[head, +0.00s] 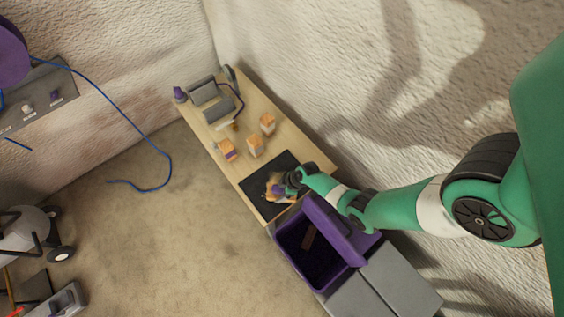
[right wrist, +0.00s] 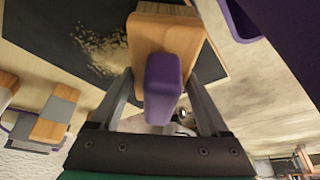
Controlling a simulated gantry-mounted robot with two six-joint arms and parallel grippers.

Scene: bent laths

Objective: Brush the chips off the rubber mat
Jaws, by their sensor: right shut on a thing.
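The black rubber mat (head: 256,180) lies on the narrow wooden bench, and its dark surface also shows in the right wrist view (right wrist: 45,35). A patch of pale chips (right wrist: 105,52) is scattered on it. My right gripper (head: 284,184) is over the mat, shut on a brush (right wrist: 164,82) with a wooden body and a purple grip between the fingers. The brush is beside the chips. Its underside is hidden, so I cannot tell whether it touches the mat. My left gripper is not in view.
A purple bin (head: 348,250) stands at the bench's near end, with a brown piece inside. Several orange-topped blocks (head: 255,147) stand on the bench beyond the mat. A grey device (head: 217,108) sits at the far end. Grey boxes (head: 400,270) are beside the bin.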

